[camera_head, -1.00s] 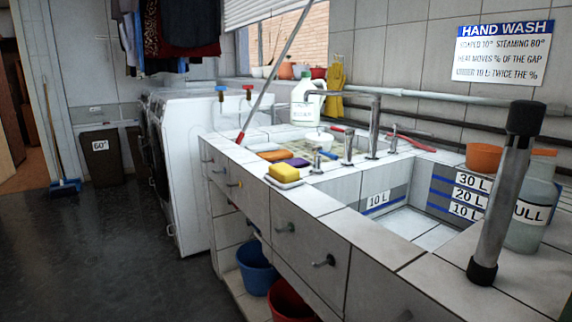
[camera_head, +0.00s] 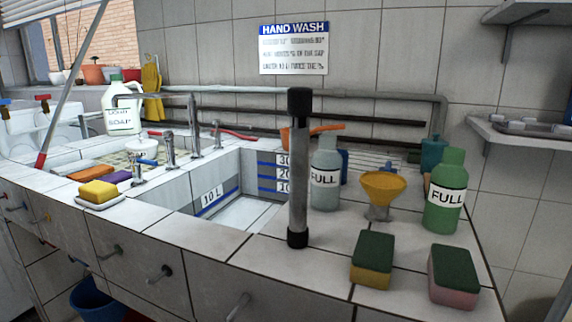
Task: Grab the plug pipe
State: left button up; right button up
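The plug pipe (camera_head: 299,170) is a grey metal tube with a black cap at the top and a black foot at the bottom. It stands upright on the tiled counter (camera_head: 215,236), just right of the sink basin (camera_head: 236,213). Nothing holds it. Neither of my grippers shows in the head view.
Right of the pipe stand a clear FULL bottle (camera_head: 325,178), a yellow funnel (camera_head: 382,187) and a green FULL bottle (camera_head: 446,192). Two sponges, one yellow-green (camera_head: 372,260) and one pink-green (camera_head: 453,276), lie at the front right. Taps (camera_head: 194,127) rise behind the basin.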

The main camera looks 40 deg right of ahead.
aim_at(299, 99)
jog(key=i+j+z, duration=0.15)
jog(key=z, duration=1.4)
